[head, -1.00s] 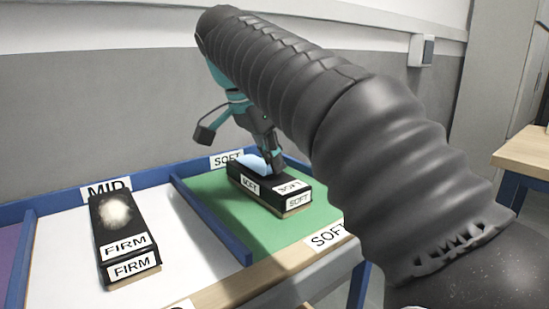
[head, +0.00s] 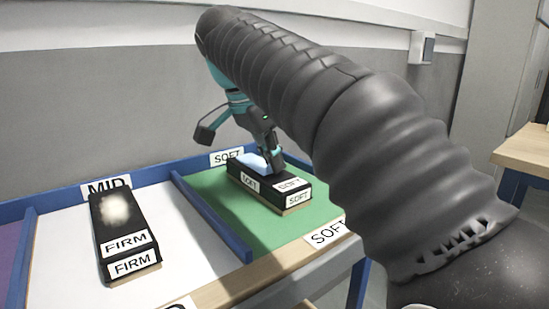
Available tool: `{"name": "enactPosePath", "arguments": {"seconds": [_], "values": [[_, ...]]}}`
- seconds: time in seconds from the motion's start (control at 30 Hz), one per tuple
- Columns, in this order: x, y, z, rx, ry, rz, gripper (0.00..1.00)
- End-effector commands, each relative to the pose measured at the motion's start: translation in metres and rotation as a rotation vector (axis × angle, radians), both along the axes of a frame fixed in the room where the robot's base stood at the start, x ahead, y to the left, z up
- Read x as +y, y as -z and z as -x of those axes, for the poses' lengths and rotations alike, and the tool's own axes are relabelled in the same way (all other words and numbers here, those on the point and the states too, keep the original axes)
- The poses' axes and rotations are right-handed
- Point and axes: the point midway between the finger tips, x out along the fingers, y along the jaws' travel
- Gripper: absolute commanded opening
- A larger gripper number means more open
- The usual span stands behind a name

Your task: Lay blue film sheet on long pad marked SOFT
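The long black pad marked SOFT (head: 297,196) lies on the green section of the table, with white labels on its top and its near end. The light blue film sheet (head: 250,162) shows at the far part of the pad's top, beside my fingers. It looks flat on the pad, but part of it is hidden by my gripper. My gripper (head: 272,165) points down at the pad's far half, with its fingertips close to or touching the film. The frames do not show whether the fingers are apart or closed.
A second black pad marked FIRM (head: 113,212), with a pale patch on top, lies on the white section to the left, marked MID. A blue divider (head: 210,218) separates the sections. A blue rim runs along the back, and a wooden strip along the front.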

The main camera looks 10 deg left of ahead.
Motion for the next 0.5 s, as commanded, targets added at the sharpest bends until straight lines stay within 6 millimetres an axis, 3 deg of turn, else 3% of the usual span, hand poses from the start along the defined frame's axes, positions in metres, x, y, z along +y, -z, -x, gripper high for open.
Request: {"name": "enactPosePath", "arguments": {"seconds": [0.43, 0.5], "values": [[-0.0001, 0.0016, 0.0000, 0.000, 0.000, 0.000, 0.00], [-0.0001, 0.0016, 0.0000, 0.000, 0.000, 0.000, 0.21]]}}
